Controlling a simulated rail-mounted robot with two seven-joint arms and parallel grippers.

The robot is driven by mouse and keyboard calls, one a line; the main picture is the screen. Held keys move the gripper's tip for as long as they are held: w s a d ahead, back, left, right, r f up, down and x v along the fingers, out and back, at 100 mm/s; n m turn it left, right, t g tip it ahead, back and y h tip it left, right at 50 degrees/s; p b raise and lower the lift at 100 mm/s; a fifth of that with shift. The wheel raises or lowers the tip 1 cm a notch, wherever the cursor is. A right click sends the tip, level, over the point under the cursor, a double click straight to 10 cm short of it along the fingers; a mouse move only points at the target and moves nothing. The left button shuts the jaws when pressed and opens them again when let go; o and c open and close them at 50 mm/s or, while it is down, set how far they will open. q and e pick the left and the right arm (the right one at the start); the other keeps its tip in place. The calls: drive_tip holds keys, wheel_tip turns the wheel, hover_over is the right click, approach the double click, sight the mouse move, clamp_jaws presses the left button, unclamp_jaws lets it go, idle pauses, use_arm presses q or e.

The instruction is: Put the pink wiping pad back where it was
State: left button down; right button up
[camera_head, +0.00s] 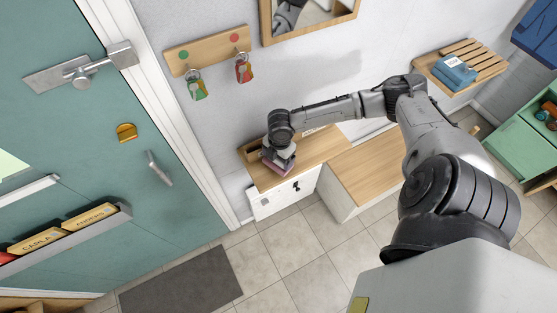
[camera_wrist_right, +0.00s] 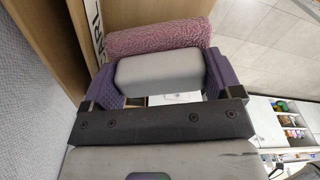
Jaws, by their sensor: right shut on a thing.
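The pink wiping pad (camera_wrist_right: 160,38) shows in the right wrist view as a fuzzy pink face on a pale grey block. My right gripper (camera_wrist_right: 160,76) is shut on the grey block, with a purple finger on each side. In the head view my right gripper (camera_head: 278,162) is low over the left end of a small wooden-topped cabinet (camera_head: 314,152). The pad is mostly hidden there by the gripper. I cannot tell whether its underside touches the wood. My left gripper is in neither view.
A wooden box edge or ledge (camera_wrist_right: 50,35) stands close beside the pad. A wooden bench (camera_head: 368,166) adjoins the cabinet on the right. A key rack (camera_head: 207,51) and a mirror (camera_head: 310,15) hang above. The teal door (camera_head: 120,150) is at left.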

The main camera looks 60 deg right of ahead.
wheel_tip(320, 180, down, 2)
drive_tip(key=shift+f, duration=0.4)
drive_tip(key=o, duration=0.9)
